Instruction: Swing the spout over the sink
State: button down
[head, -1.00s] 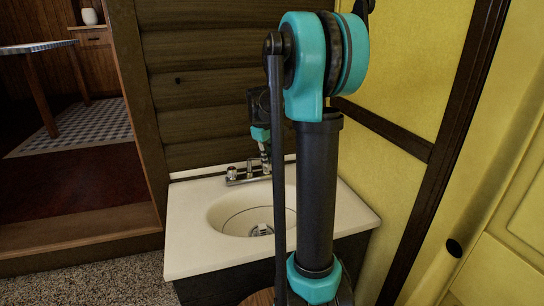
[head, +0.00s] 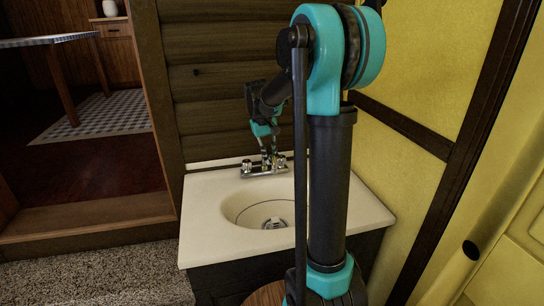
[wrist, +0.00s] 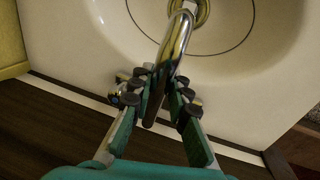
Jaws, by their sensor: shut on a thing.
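The white sink (head: 208,222) stands against the log wall, with a round basin and a drain. A chrome faucet (head: 248,170) with two knobs sits on its back edge. In the wrist view the curved chrome spout (wrist: 180,42) reaches out over the basin, its tip above the drain ring. My gripper (wrist: 162,92) is shut on the spout near its base, with a finger on each side. In the head view my gripper (head: 268,158) is at the middle of the faucet and hides much of the spout.
A yellow wall (head: 405,170) with dark trim stands close on the right. A doorway on the left opens to a room with a table (head: 62,38) and a checkered rug. My arm hides the sink's right part.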

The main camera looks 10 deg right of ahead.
dwell(0.3)
jog(key=c, duration=1.4)
grip_release()
jog(key=shift+c, duration=0.2)
jog(key=shift+r, duration=0.1)
notch_tip(320, 180, up, 12)
jog(key=a, duration=0.2)
jog(key=shift+s+a+f, duration=0.1)
jog(key=shift+s+f, duration=0.05)
jog(key=shift+f, duration=0.05)
